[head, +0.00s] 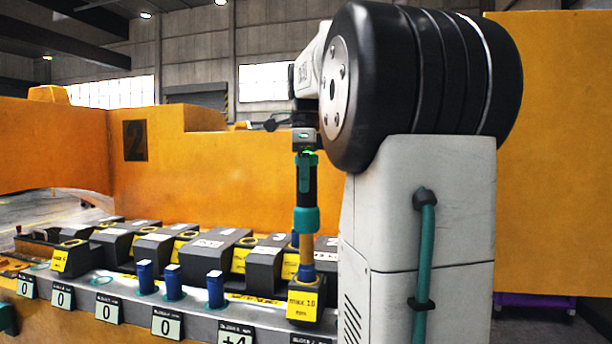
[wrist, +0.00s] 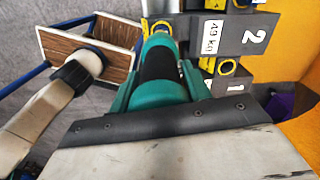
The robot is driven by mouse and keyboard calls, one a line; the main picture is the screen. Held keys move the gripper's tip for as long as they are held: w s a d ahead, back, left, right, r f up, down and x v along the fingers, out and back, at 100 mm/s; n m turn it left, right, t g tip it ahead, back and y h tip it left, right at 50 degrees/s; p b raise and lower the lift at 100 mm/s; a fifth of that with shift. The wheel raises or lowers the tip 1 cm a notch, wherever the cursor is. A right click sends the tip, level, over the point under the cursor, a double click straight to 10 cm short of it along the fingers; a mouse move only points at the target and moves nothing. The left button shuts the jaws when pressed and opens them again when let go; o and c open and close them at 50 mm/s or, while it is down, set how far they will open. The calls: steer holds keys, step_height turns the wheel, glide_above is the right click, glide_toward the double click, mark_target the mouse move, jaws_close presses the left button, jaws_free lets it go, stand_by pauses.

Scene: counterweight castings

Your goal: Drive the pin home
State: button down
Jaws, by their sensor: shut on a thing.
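In the head view my gripper (head: 304,158) is above the row of castings, pointing down. It is shut on an upright teal-and-black tool (head: 305,218), which also fills the middle of the wrist view (wrist: 160,75). Below the tool's teal collar is a yellow-brown shaft with a blue band (head: 306,262); whether this is tool or pin I cannot tell. Its lower end meets a dark block labelled "max 18 mm" (head: 318,318). Whether it touches or enters the block is unclear. Three blue pins (head: 146,277) (head: 173,282) (head: 215,289) stand upright in the grey rail.
Dark grey castings (head: 212,246) with yellow labels line the rail. Number cards (head: 167,326) along its front mostly read 0; one reads +4 (head: 236,338). Orange walls (head: 210,180) stand behind. A wooden-sided crate with blue framing (wrist: 120,45) is at upper left in the wrist view.

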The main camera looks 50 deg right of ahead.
mark_target(307, 196)
steer(key=shift+w+d+f, duration=0.1)
steer(key=shift+d+f, duration=0.2)
steer(key=shift+f, duration=0.4)
stand_by(0.7)
steer(key=shift+d+f, duration=0.1)
steer(key=shift+f, duration=0.95)
stand_by(0.7)
steer(key=shift+f, duration=0.5)
stand_by(0.3)
steer(key=shift+w, duration=0.1)
steer(key=shift+r, duration=5.05)
